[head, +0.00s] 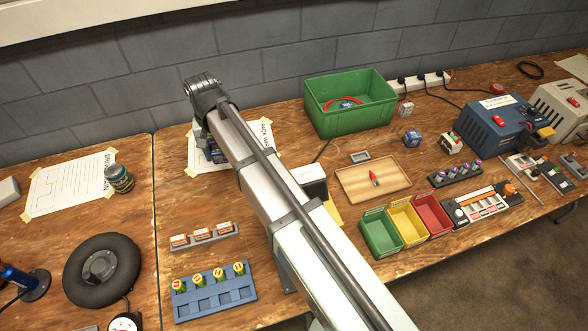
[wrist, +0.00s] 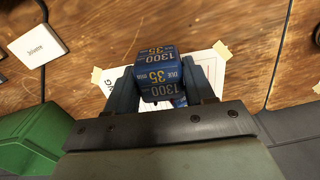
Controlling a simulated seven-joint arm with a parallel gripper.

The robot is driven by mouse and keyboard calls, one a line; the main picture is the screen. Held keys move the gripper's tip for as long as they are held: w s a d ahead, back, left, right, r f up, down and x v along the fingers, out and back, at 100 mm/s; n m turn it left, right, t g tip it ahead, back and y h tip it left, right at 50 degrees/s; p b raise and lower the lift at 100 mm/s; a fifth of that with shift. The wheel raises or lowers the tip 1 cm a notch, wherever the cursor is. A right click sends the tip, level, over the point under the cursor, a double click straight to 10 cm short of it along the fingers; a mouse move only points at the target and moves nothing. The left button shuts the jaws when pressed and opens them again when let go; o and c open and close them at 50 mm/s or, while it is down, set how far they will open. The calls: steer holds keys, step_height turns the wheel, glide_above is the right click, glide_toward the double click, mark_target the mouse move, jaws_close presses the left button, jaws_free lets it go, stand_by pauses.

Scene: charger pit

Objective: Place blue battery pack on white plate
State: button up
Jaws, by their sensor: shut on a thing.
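My gripper (wrist: 161,84) is shut on a blue battery pack (wrist: 157,68) with yellow and white printing, between its two fingers in the wrist view. The pack is over a white paper sheet taped to the wooden table; I cannot tell its exact height. A flat white square (wrist: 36,38) with small dark print lies at the upper left of the wrist view, apart from the gripper. It seems to be the white top of the dark-sided item (head: 311,175) beside my arm in the head view, and may be the white plate. My arm hides most of the gripper in the head view.
A green bin (head: 350,118) with a red cable inside stands at the back. The labelled paper (head: 266,146) lies beneath the arm.

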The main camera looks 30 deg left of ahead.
steer(key=w+d+m, duration=0.1)
steer(key=w+d, duration=0.4)
steer(key=w, duration=0.2)
steer(key=r+n, duration=0.1)
steer(key=n, duration=0.2)
glide_above(306, 173)
steer(key=shift+f, duration=4.6)
steer(key=shift+f, duration=0.1)
steer(key=o, duration=1.2)
